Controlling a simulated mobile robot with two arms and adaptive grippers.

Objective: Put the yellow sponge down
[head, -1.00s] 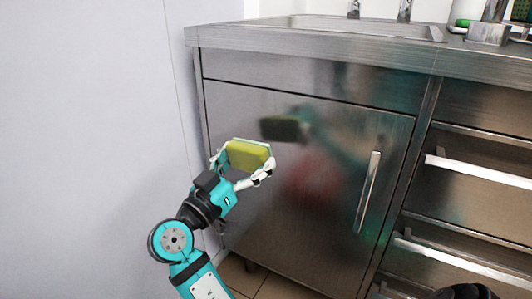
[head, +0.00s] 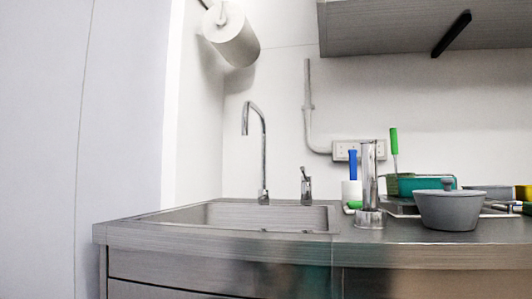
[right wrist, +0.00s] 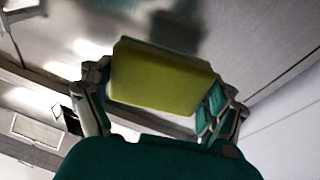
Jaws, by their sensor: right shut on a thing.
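The yellow sponge (right wrist: 160,78) shows in the right wrist view, with a yellow face toward the camera. My right gripper (right wrist: 158,98) is shut on it, with a finger at each side. A dark reflection of the sponge shows on the metal surface behind it. In the head view neither gripper nor the sponge is in sight. My left gripper is in no current view.
In the head view a steel sink (head: 265,217) with a tall faucet (head: 263,150) is set in the metal counter (head: 300,252). A grey pot (head: 448,210), a steel cylinder (head: 369,185) and a green container (head: 420,184) crowd the right. A paper roll (head: 232,35) hangs above.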

